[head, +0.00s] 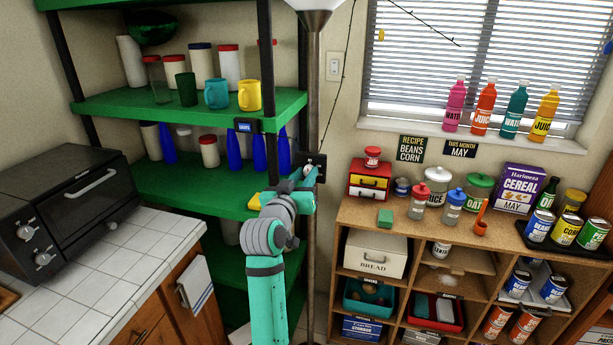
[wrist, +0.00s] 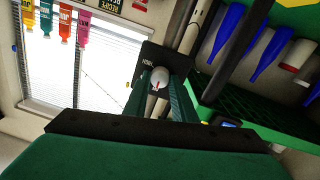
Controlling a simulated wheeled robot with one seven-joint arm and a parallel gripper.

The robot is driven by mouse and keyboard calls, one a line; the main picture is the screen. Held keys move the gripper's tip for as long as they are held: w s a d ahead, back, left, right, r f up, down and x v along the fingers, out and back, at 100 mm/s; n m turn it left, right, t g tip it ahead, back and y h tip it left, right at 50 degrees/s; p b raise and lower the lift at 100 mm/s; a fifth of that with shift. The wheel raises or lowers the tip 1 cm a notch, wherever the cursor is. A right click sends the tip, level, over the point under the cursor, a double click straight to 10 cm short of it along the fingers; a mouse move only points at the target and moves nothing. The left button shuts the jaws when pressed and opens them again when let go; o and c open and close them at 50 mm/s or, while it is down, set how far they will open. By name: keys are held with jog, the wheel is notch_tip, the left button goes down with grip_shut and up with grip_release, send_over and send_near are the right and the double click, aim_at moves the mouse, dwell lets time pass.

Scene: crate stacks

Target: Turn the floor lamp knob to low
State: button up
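The floor lamp has a grey metal pole (head: 313,80) and a pale shade (head: 316,4) at the top of the head view. A dark control plate (head: 318,161) is fixed to the pole, and it also shows in the wrist view (wrist: 178,60). Its round pale grey knob (wrist: 160,77) bears a small red mark. A small label sits to its left. My green gripper (head: 305,180) reaches up to the plate. In the wrist view, the gripper's two fingers (wrist: 160,92) stand on either side of the knob; I cannot tell whether they touch it.
Green shelves (head: 180,103) with cups and bottles stand left of the lamp. A wooden cabinet (head: 390,220) with jars and cans stands right. A toaster oven (head: 65,205) sits on the tiled counter (head: 75,270). A cord hangs on the wall beside the pole.

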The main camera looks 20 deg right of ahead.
jog(key=shift+m, duration=0.9)
jog(key=shift+s+d+m, duration=0.1)
jog(key=shift+d+m, duration=0.05)
jog(key=shift+m, duration=2.3)
jog(key=shift+s+d+m, duration=0.1)
jog(key=shift+m, duration=2.35)
jog(key=o, duration=1)
jog(key=shift+o, duration=0.2)
